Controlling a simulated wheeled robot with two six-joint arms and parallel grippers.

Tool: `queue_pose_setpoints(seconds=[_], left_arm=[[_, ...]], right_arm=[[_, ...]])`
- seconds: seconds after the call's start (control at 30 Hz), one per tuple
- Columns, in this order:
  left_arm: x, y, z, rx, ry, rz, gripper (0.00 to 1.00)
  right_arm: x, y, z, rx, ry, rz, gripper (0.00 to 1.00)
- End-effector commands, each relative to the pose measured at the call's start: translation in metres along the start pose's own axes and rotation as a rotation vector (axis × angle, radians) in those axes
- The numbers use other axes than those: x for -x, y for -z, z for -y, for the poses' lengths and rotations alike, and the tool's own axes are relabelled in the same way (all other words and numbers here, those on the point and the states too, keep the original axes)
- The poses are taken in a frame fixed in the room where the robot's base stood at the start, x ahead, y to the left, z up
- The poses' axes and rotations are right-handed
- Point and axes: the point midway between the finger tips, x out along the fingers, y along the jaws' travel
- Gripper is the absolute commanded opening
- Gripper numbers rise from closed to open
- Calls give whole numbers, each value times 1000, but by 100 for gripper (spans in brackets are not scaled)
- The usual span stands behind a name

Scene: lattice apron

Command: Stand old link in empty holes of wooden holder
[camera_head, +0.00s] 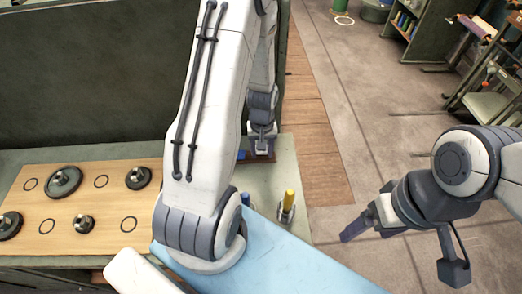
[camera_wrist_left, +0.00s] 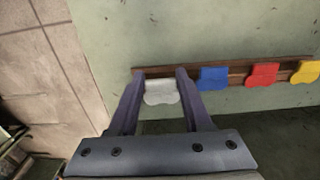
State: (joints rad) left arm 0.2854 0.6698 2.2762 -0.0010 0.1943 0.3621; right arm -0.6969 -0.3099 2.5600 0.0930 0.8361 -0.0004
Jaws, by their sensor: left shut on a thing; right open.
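My left gripper (camera_head: 262,143) reaches over the far end of the green bench. In the left wrist view its two fingers (camera_wrist_left: 160,80) are shut on a pale grey-white piece (camera_wrist_left: 161,92). The piece sits at the left end of a narrow wooden holder (camera_wrist_left: 225,74), in line with a blue, a red and a yellow piece. I cannot tell whether the white piece is in a hole or lifted clear, and I cannot tell which piece is the old link. In the head view the arm hides most of the holder. My right gripper (camera_head: 357,228) is open and empty over the floor.
A wooden board (camera_head: 65,190) with ring marks and several dark round parts lies at the left. A yellow-handled tool (camera_head: 288,200) stands in a small holder near a light-blue surface (camera_head: 290,262). A dark green panel (camera_head: 90,75) rises behind the bench.

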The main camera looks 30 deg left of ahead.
Motion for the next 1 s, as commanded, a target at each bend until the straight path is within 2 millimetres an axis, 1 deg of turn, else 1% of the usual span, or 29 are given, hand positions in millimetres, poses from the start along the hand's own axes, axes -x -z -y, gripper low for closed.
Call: queue_pose_setpoints(seconds=[0.23, 0.6, 1.0], left_arm=[[-1, 0, 0, 0, 0, 0, 0], [-9, 0, -1, -1, 0, 0, 0], [-9, 0, -1, -1, 0, 0, 0]], right_arm=[[-1, 0, 0, 0, 0, 0, 82], [-6, 0, 0, 0, 0, 0, 82], [-6, 0, 0, 0, 0, 0, 82]])
